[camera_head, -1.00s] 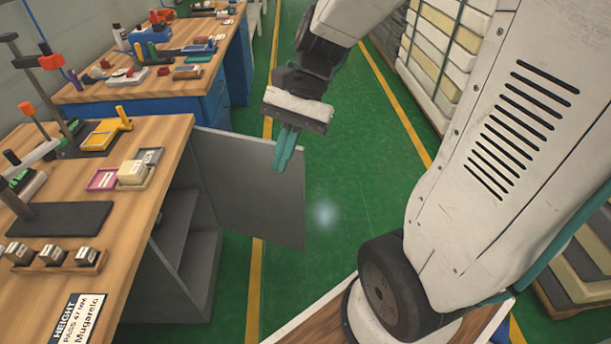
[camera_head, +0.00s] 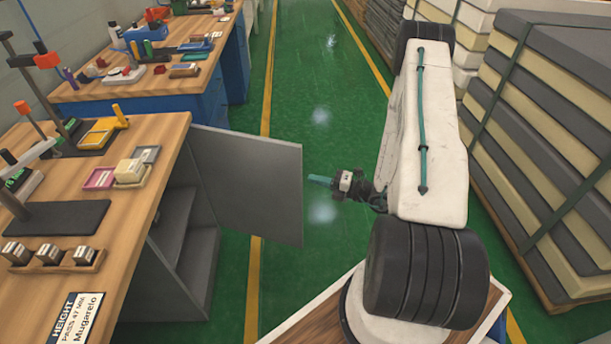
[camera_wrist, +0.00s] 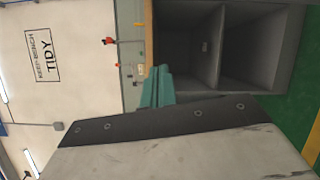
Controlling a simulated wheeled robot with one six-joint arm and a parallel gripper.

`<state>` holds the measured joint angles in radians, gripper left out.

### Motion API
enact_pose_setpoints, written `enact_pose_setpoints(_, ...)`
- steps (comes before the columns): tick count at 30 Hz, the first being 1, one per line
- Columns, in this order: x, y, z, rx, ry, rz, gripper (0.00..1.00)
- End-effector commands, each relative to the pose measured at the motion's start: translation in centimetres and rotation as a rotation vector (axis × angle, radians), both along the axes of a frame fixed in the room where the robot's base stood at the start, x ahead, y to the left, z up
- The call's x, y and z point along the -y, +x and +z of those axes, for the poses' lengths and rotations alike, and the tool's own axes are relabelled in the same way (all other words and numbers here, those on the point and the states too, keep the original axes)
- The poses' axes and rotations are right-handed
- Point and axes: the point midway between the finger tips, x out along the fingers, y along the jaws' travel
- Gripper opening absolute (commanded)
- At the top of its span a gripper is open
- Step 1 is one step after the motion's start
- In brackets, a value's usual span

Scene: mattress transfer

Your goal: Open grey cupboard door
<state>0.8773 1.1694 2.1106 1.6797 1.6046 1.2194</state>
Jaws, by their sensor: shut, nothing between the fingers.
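The grey cupboard door (camera_head: 250,180) stands swung out from the left workbench, into the green aisle. The grey cupboard (camera_head: 185,250) behind it is open, and its shelf and inside show. In the wrist view the open cupboard (camera_wrist: 255,50) shows its compartments, turned sideways. My gripper (camera_head: 318,180) is just right of the door's free edge, apart from it and pointing left. Its teal fingers (camera_wrist: 156,88) are shut with nothing between them.
The wooden bench top (camera_head: 130,215) holds small trays, a stand and a block rack. A second bench (camera_head: 200,85) stands behind. Strapped mattress stacks (camera_head: 540,130) line the right side. The green aisle floor (camera_head: 320,80) between is clear.

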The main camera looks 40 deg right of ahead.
Motion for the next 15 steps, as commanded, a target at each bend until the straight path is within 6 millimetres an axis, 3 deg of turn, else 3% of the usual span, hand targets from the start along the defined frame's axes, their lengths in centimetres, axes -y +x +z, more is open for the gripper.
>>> enact_pose_setpoints(1,0.8,-0.7,-2.0,-0.035,0.053,-0.058,0.00)
enact_pose_setpoints(3,1.6,-1.4,-3.9,-0.070,0.109,-0.124,0.00)
enact_pose_setpoints(6,2.3,-2.1,-5.7,-0.101,0.158,-0.183,0.00)
enact_pose_setpoints(11,2.4,-1.8,-6.6,-0.115,0.185,-0.213,0.00)
enact_pose_setpoints(15,1.6,0.1,-6.5,-0.114,0.183,-0.209,0.00)
